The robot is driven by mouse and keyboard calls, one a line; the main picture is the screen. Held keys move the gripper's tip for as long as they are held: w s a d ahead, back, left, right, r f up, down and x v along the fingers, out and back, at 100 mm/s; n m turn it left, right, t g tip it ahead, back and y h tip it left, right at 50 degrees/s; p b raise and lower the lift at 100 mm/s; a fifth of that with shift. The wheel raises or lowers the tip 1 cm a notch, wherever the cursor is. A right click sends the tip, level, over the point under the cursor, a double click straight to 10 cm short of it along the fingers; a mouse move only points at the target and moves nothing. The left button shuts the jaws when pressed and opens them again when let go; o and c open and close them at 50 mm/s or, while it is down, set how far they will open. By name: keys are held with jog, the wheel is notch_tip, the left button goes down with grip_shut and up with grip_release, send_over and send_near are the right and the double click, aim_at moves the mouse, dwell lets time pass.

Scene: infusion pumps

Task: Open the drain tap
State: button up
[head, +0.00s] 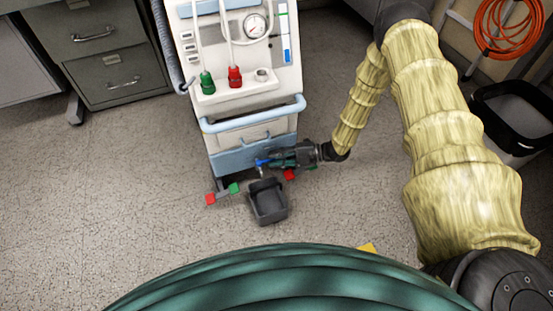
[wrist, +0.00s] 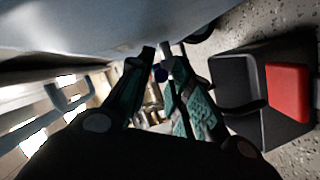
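The drain tap shows a small blue handle (head: 262,161) low on the front of the white and blue cart (head: 253,161). A short pale spout hangs below it, above a dark grey tray (head: 268,216) on the floor. My gripper (head: 269,160) reaches in from the right, its fingertips at the handle. The fingers hide much of the tap. I cannot tell whether they touch or grip it.
Grey drawers (head: 105,60) stand left, a black bin (head: 515,110) right.

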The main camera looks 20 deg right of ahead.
grip_shut()
jog(key=shift+s+r+p, duration=0.1)
jog(key=shift+p, duration=0.2)
jog(key=s+a+m+t+h+p, duration=0.2)
jog(key=m+t+h+p, duration=0.3)
jog(key=m+h+p, duration=0.2)
jog(key=s+a+m+t+h+p, duration=0.3)
jog(key=m+t+h+p, duration=0.3)
jog(key=m+h+p, duration=0.1)
jog(key=shift+s+a+m+h+p, duration=0.25)
jog(key=shift+s+m+h+p, duration=0.15)
jog(key=shift+m+h, duration=0.45)
jog(key=shift+w+h, duration=0.1)
jog(key=shift+h, duration=0.25)
